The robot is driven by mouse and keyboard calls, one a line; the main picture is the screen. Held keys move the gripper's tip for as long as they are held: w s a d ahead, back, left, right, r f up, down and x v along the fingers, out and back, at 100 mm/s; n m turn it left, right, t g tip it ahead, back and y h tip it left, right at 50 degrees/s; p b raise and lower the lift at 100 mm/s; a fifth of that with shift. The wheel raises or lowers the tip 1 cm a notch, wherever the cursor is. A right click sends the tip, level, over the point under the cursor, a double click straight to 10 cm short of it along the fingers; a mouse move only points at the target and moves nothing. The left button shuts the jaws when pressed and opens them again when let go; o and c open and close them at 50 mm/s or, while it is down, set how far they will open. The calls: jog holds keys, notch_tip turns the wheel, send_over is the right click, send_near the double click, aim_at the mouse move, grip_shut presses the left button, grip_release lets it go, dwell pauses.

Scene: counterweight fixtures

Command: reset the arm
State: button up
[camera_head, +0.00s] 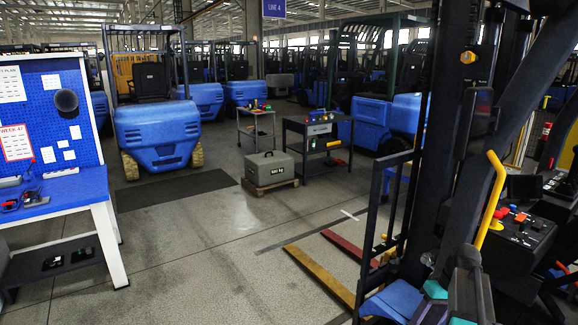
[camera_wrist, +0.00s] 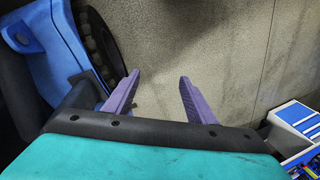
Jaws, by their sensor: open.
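My gripper (camera_wrist: 160,77) is open, with its two purple fingers apart and nothing between them. In the wrist view the fingers reach out past a dark bar and a teal body, over bare grey concrete floor. In the head view, dark and teal parts that look like my arm show at the lower right, in front of the forklift mast.
A forklift mast (camera_head: 462,100) fills the right, its forks low over the floor. A grey weight block (camera_head: 269,168) sits on a pallet beside a dark cart (camera_head: 318,135). A blue workbench (camera_head: 60,190) stands left. Floor between is clear. A blue-and-white drawer unit (camera_wrist: 294,124) shows in the wrist view.

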jog(key=s+a+f+g+b, duration=0.1)
jog(key=s+a+f, duration=0.3)
jog(key=a+f, duration=0.3)
jog(key=s+a+f+n+g, duration=0.1)
jog(key=s+a+f+g, duration=0.15)
jog(key=a+f, duration=0.5)
jog(key=s+a+f+g+b, duration=0.1)
jog(key=s+a+f, duration=0.4)
jog(key=f, duration=0.5)
jog(key=s+a+f+m+h, duration=0.1)
jog(key=s+a+f, duration=0.2)
jog(key=s+f, duration=0.5)
jog(key=s+a+f+m+g+h+b, duration=0.1)
jog(key=s+a+f, duration=0.2)
jog(key=s+f, duration=0.5)
jog(key=s, duration=0.4)
jog(key=shift+s+h, duration=0.4)
